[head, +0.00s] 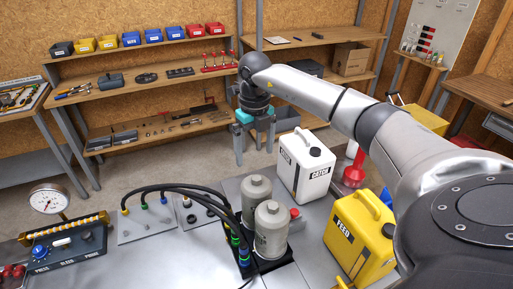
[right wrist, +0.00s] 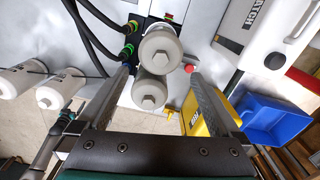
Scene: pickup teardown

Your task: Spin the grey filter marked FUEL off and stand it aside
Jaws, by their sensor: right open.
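Two grey filters with hex tops stand upright side by side on a black mount at the bench's front middle, a rear one (head: 256,195) and a front one (head: 271,232). The front one has small lettering that I cannot read, so I cannot tell which is marked FUEL. In the right wrist view both show from above, one at the upper middle (right wrist: 160,48) and one below it (right wrist: 149,92). My right gripper (head: 254,150) is open and empty, fingers down, behind the filters in the head view. In its wrist view the fingers (right wrist: 157,78) lie either side of the filters, without visible contact. My left gripper is not in view.
Black hoses (head: 165,191) with coloured collars run to the mount. A white jug (head: 309,160) and a yellow FEED jug (head: 358,238) stand right of the filters. A gauge (head: 48,199) and control box (head: 64,252) are at left. Bare bench top shows between.

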